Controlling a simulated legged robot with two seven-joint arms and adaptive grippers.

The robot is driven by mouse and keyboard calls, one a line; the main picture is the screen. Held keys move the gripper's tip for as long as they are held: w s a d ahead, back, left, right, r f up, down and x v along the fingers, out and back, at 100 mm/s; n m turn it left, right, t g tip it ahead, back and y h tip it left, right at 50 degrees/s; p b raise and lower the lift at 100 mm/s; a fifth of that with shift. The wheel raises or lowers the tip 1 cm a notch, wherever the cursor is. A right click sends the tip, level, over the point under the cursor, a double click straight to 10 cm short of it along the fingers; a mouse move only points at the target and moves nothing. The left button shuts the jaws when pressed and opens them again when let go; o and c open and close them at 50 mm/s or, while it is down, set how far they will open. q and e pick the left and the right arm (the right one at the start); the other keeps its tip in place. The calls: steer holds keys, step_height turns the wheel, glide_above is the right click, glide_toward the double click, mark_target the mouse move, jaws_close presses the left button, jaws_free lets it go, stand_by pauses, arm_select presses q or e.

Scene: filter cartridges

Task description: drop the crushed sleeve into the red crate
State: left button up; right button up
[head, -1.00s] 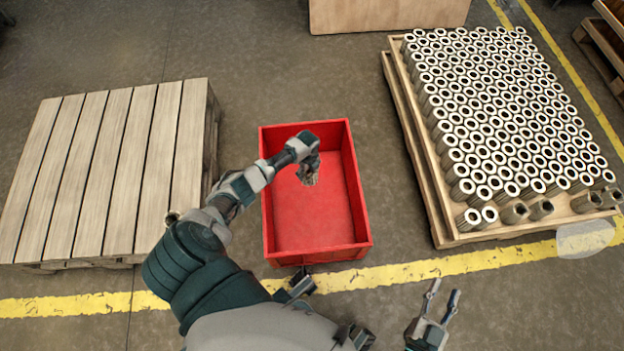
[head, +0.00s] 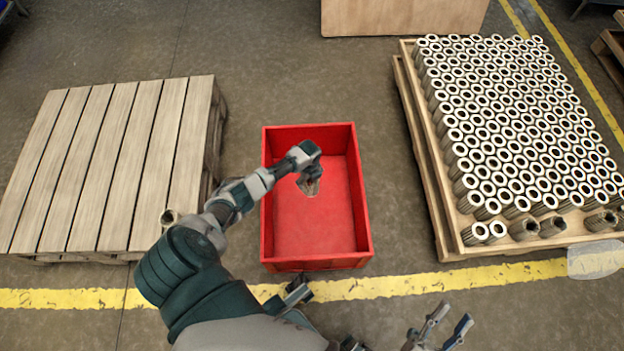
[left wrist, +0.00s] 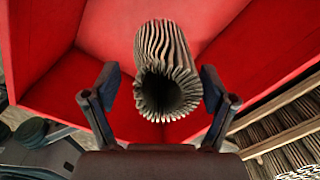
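My left gripper (head: 311,180) hangs over the red crate (head: 368,250), pointing down. In the left wrist view the crushed sleeve (left wrist: 165,50), a tan pleated tube with a dark open mouth, lies between the two fingers. Red shows between it and the left finger; the right finger is very close to it, and contact there is unclear. The fingers look apart rather than clamped. In the head view the sleeve is small and hard to separate from the fingers. The crate floor looks bare. My right gripper (head: 440,328) is open and empty at the bottom edge.
A yellow floor line (head: 400,284) runs in front.

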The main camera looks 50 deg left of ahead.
arm_select(q)
steer(key=shift+o, duration=0.2)
steer(key=shift+a+f, duration=0.2)
steer(key=shift+a, duration=0.1)
step_height(320, 180, up, 12)
arm_select(e)
steer(key=shift+a, duration=0.2)
arm_select(q)
steer(key=shift+f, duration=0.1)
steer(key=shift+a, duration=0.1)
